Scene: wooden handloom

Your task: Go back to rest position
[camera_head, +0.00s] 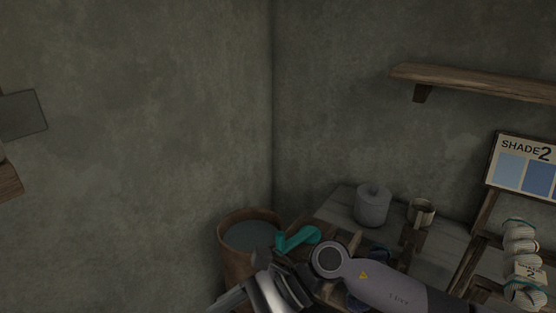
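One of my arms reaches in from the lower right, so I take it as the right one. Its grey links bend at a round joint, and the dark and silver wrist end with my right gripper (265,290) is at the bottom middle, partly cut off by the frame. Its fingertips are not clear, so I cannot tell whether it is open or shut. A teal, bent piece (298,238) shows just above the wrist; I cannot tell whether it touches the arm. My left gripper is not in view.
A brown bucket (232,268) stands in the room corner, left of a grey wooden table (450,240). On the table are a grey spool-like object (372,206) and a mug (421,212). A shade board (524,166) and stacked yarn (521,250) stand at right, below a wall shelf (480,82).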

